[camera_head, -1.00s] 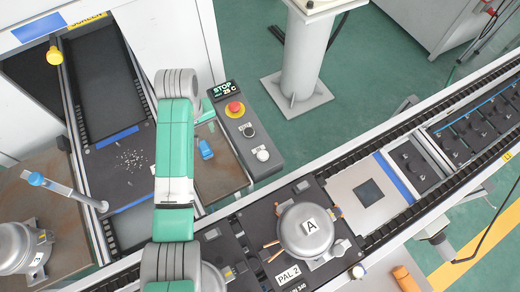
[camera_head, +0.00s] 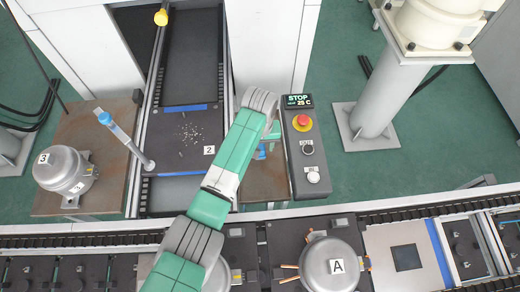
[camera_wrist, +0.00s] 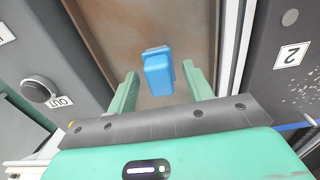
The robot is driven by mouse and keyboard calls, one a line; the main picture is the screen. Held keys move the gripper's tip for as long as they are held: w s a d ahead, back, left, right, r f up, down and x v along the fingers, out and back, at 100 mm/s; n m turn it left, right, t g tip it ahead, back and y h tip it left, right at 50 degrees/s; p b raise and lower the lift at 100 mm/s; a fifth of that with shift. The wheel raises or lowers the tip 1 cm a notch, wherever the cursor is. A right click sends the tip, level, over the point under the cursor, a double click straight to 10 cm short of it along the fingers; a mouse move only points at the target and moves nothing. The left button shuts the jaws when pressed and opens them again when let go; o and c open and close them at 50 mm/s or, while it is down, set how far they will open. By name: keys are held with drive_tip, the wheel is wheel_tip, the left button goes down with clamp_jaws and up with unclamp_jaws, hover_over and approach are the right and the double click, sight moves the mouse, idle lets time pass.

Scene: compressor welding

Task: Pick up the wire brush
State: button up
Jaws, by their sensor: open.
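A blue block-like object (camera_wrist: 157,72), which I take to be the wire brush, is on the brown tabletop (camera_wrist: 130,25) in the wrist view. No bristles show, so I cannot be sure. A small part of it shows beside my arm in the head view (camera_head: 260,151). My gripper (camera_wrist: 159,70) is open. In the picture its two green fingers lie on either side of the blue object, with gaps on both sides. I cannot tell how far above the table the fingertips are. My arm hides most of the gripper in the head view.
A control panel with a red stop button (camera_head: 302,123) stands right of the brown table. Left are a dark board with metal chips (camera_head: 175,140) and a leaning blue-topped rod (camera_head: 125,138). A conveyor (camera_head: 385,215) with compressor A (camera_head: 330,262) runs in front.

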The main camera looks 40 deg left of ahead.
sight(260, 147)
drive_tip(key=shift+c, duration=0.4)
drive_tip(key=c, duration=1)
drive_tip(key=shift+r, duration=0.15)
drive_tip(key=shift+r+p, duration=0.25)
drive_tip(key=shift+p, duration=0.1)
wheel_tip(260, 147, up, 4)
drive_tip(key=p, duration=0.5)
drive_tip(key=shift+d+r, duration=0.1)
drive_tip(key=shift+r, duration=0.1)
drive_tip(key=s+d+p, duration=0.2)
drive_tip(key=s+p, duration=0.5)
drive_tip(key=p, duration=0.1)
drive_tip(key=s+d+p, duration=0.3)
drive_tip(key=s+p, duration=0.5)
drive_tip(key=p, duration=0.1)
drive_tip(key=shift+d, duration=0.3)
